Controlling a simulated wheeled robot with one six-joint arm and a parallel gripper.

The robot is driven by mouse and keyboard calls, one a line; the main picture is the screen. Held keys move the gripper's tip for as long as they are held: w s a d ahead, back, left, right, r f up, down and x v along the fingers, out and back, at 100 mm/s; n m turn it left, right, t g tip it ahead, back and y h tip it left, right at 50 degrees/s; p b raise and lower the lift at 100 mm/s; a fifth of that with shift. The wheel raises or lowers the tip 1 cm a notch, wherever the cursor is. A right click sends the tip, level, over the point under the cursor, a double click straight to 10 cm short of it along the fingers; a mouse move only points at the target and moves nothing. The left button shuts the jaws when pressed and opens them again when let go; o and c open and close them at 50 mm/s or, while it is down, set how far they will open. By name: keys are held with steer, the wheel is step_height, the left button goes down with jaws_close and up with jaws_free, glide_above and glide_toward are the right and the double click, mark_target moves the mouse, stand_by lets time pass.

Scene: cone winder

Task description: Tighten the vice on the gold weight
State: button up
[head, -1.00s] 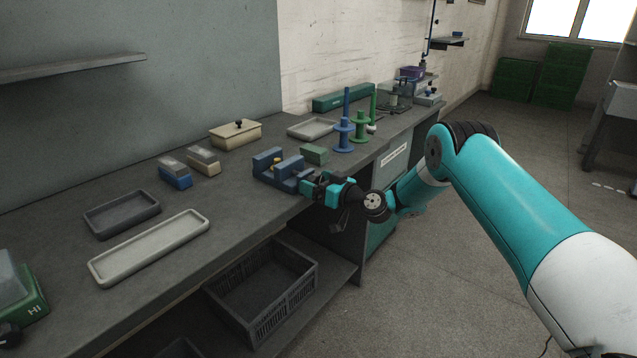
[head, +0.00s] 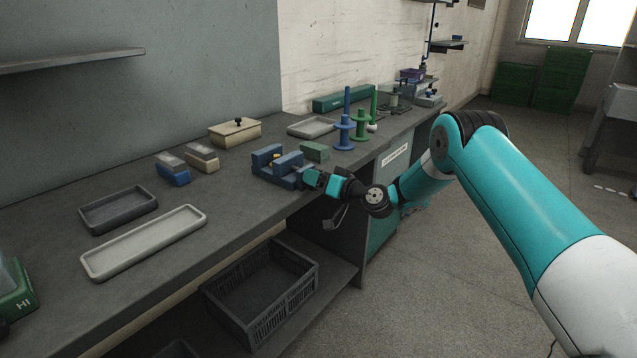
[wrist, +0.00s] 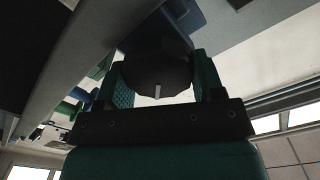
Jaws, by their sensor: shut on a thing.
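The blue vice (head: 268,174) stands near the front edge of the bench. A small bit of the gold weight (head: 277,158) shows between its jaws; most of it is hidden, and I cannot tell how tightly it is held. My gripper (head: 306,179) is at the vice's front right end. In the wrist view my gripper (wrist: 160,78) has its two teal fingers on either side of a dark round knob (wrist: 155,70) with a pale line mark, and is shut on it. A blue part of the vice (wrist: 182,18) shows behind the knob.
A green block (head: 315,151) sits just behind the vice. Blue and green spindles (head: 344,133) stand to the right. A pale long tray (head: 145,243) and a dark tray (head: 118,210) lie to the left. A crate (head: 260,295) sits on the shelf below.

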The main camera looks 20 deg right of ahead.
steer(key=shift+d, duration=0.1)
steer(key=o, duration=0.9)
